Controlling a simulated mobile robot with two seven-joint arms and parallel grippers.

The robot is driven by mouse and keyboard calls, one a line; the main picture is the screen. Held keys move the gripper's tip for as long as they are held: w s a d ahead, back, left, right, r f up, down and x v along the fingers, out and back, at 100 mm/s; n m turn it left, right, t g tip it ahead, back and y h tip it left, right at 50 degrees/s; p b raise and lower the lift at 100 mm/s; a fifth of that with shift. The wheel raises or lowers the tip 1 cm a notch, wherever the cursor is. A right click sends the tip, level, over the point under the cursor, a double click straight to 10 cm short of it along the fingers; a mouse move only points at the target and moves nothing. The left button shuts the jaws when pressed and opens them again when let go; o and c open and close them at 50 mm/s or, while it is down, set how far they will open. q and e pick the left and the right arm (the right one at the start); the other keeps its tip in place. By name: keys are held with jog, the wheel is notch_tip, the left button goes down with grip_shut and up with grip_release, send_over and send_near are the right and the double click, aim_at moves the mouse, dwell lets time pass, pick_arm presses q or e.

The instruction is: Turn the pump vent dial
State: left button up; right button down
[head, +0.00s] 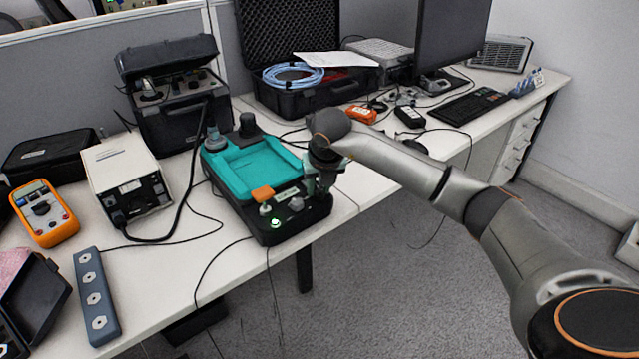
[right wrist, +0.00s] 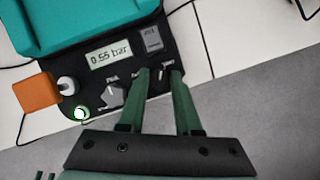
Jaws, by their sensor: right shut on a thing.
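The pump (head: 268,218) is a black unit with a teal tray top, standing at the front edge of the white desk. In the right wrist view its panel shows a display (right wrist: 110,54) reading 0.55 bar and a grey pointer knob (right wrist: 112,97). My right gripper (head: 318,188) reaches down onto the pump's front right corner. In the right wrist view its green fingers (right wrist: 160,72) are closed in around the vent dial, right of the grey knob. The dial is mostly hidden between them, so its angle cannot be told. My left gripper is not in view.
An orange block (right wrist: 37,92), a white knob (right wrist: 68,86) and a green-lit button (right wrist: 82,113) sit left on the panel. A yellow multimeter (head: 44,213), a white box (head: 125,175) and an open black case (head: 310,100) stand around the pump.

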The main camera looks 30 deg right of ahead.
jog(key=m, duration=0.2)
jog(key=m+h, duration=0.1)
jog(key=m, duration=0.1)
jog(key=shift+a+g+h, duration=0.1)
jog(key=shift+g+h, duration=0.2)
jog(key=shift+g, duration=0.1)
jog(key=shift+m, duration=0.3)
jog(key=c, duration=0.9)
grip_release()
jog(key=p+v, duration=0.1)
jog(key=v, duration=1.1)
jog(key=shift+r, duration=0.3)
jog(key=shift+w, duration=0.1)
